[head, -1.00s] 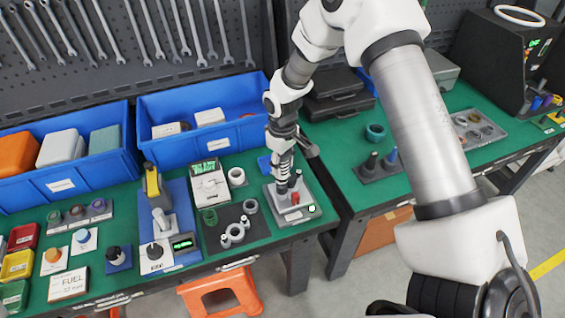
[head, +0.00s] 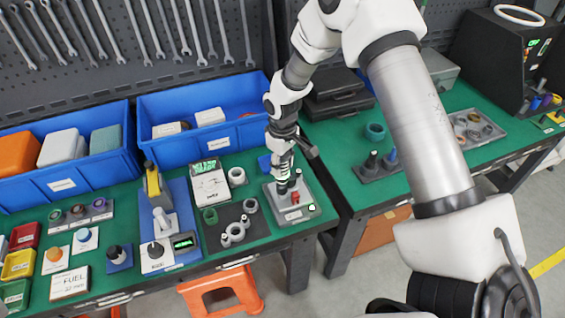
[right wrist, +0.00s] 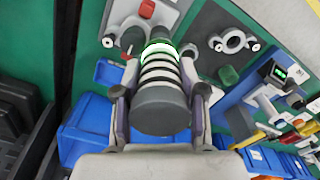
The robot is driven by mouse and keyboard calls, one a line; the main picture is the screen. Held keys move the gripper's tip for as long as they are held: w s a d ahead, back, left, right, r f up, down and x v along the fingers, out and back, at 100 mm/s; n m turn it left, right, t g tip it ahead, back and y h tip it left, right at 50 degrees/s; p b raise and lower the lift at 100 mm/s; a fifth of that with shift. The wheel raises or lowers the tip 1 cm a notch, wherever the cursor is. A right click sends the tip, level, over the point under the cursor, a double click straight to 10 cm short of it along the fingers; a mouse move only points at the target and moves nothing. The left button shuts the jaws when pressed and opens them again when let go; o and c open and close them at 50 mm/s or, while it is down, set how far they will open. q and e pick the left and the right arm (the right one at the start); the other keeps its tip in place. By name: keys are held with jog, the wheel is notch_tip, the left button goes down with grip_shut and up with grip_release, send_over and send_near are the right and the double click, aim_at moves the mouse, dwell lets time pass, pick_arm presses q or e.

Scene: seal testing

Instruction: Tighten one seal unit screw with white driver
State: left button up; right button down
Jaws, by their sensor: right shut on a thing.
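My right gripper (head: 283,150) is shut on the white driver (right wrist: 160,72), a handle with white and dark bands and a dark grey end cap. One finger lies on each side of it in the right wrist view. A bright green ring shows around the far end of the driver in the right wrist view. The driver's tip and the screw under it are hidden. My left gripper is out of view.
Left of the seal unit, a dark mat (head: 222,238) holds grey and green rings. Blue bins (head: 200,98) stand behind. A yellow-handled device (head: 153,185) stands on a blue plate. On the right table stands a dark block with pegs (head: 378,174).

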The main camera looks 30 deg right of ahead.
jog(key=shift+r, duration=0.1)
notch_tip(320, 180, up, 5)
jog(key=p, duration=0.4)
dwell(0.3)
